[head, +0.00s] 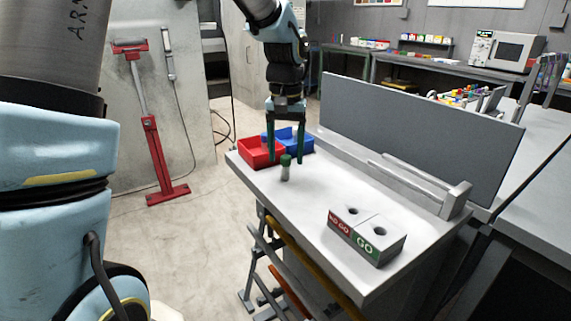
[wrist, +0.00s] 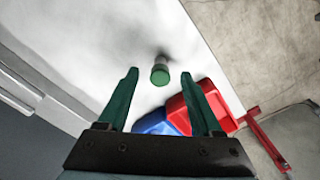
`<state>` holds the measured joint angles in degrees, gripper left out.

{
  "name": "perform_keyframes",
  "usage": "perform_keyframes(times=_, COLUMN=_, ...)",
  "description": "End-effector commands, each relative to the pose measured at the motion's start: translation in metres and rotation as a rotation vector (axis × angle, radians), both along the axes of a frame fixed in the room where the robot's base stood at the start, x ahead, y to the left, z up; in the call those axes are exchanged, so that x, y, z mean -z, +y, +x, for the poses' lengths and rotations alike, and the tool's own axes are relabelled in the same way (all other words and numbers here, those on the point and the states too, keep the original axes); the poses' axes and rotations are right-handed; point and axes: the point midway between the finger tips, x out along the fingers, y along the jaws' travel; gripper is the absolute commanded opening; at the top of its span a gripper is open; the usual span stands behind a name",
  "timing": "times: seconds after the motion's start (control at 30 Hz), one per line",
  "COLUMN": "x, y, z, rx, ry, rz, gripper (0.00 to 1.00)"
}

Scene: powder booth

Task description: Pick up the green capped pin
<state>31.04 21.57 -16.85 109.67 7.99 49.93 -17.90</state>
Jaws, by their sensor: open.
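The green capped pin (head: 285,168) stands upright on the white table, a grey body with a green cap. In the wrist view its green cap (wrist: 160,75) shows from above, a little beyond the fingertips and between their lines. My gripper (head: 284,160) points down with its green fingers apart and empty. In the head view the fingers appear above and behind the pin, near the bins. In the wrist view the open fingers (wrist: 164,76) lie on either side of the pin's line, not touching it.
A red bin (head: 262,152) and a blue bin (head: 298,146) sit at the table's far left end. A grey gauge block (head: 366,236) marked NO GO and GO, with two holes, stands at the near right. A grey panel (head: 410,130) borders the back. The table's middle is clear.

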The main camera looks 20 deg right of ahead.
Motion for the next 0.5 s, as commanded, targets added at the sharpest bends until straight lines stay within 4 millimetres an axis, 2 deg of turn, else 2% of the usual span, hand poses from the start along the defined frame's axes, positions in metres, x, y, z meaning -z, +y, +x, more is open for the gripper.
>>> perform_keyframes(times=0.17, x=0.017, y=0.000, z=0.000, rx=-0.001, ry=0.002, rz=0.001, gripper=0.67)
perform_keyframes(times=0.4, x=0.019, y=0.000, z=0.000, rx=-0.001, ry=0.000, rz=-0.001, gripper=0.67)
perform_keyframes(times=0.5, x=0.019, y=0.000, z=0.000, rx=-0.001, ry=0.000, rz=-0.001, gripper=0.56)
